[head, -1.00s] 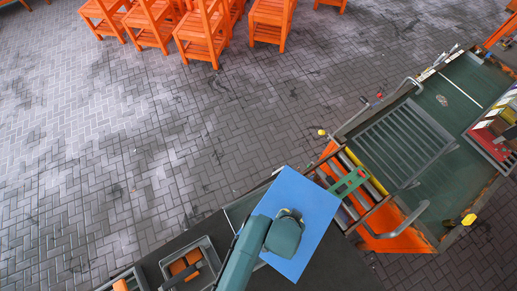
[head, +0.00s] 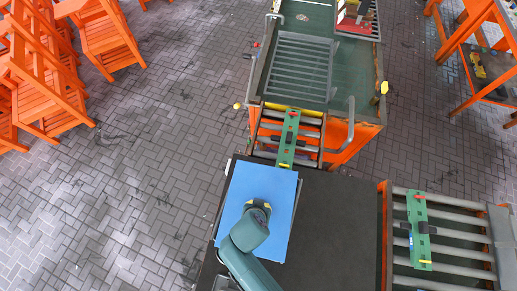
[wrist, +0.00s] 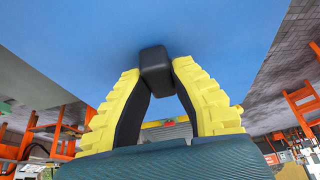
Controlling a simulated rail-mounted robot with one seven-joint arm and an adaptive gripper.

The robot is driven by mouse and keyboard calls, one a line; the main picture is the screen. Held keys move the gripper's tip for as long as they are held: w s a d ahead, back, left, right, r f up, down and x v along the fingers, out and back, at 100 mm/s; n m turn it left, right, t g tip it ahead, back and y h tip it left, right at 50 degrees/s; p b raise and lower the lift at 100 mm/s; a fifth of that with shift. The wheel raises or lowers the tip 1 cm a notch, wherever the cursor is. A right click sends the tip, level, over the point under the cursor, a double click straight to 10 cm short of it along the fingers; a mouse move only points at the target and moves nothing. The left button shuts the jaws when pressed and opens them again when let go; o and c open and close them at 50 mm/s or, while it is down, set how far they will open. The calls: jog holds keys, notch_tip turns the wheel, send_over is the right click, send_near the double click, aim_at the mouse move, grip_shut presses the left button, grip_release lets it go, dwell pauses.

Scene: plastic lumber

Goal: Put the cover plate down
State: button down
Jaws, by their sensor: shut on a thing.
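The cover plate is a flat blue rectangle (head: 230,225), in the head view over the left part of a dark tabletop (head: 335,225). In the wrist view its blue underside or face (wrist: 70,40) fills the top of the picture. A black block-shaped knob (wrist: 155,62) sticks out from it. My gripper (wrist: 155,78) has yellow ribbed fingers with dark pads, closed on this knob. I cannot tell how high the plate is above the tabletop.
A roller section (head: 265,135) with a green bar (head: 289,140) adjoins the tabletop's far edge, leading to a green-topped orange cart (head: 345,80). More rollers with another green bar (head: 418,230) lie at right. The tabletop right of the plate is bare. Orange chairs (head: 105,35) stand at far left.

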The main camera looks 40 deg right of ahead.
jog(key=shift+f, duration=0.75)
jog(key=c, duration=1.1)
grip_release()
jog(key=shift+o, duration=0.2)
jog(key=v, duration=1.2)
jog(key=w+a+r+n+t+y, duration=0.15)
jog(key=w+r+t, duration=0.35)
jog(key=w+r, duration=0.5)
jog(key=w+r+n+t+y, duration=0.1)
jog(key=w+r+n+t, duration=0.35)
jog(key=r, duration=0.95)
notch_tip(320, 180, up, 26)
jog(key=s+d+n+t, duration=0.1)
jog(key=d+n+t, duration=0.1)
jog(key=t, duration=0.7)
jog(key=shift+n+t, duration=0.35)
jog(key=shift+n, duration=0.35)
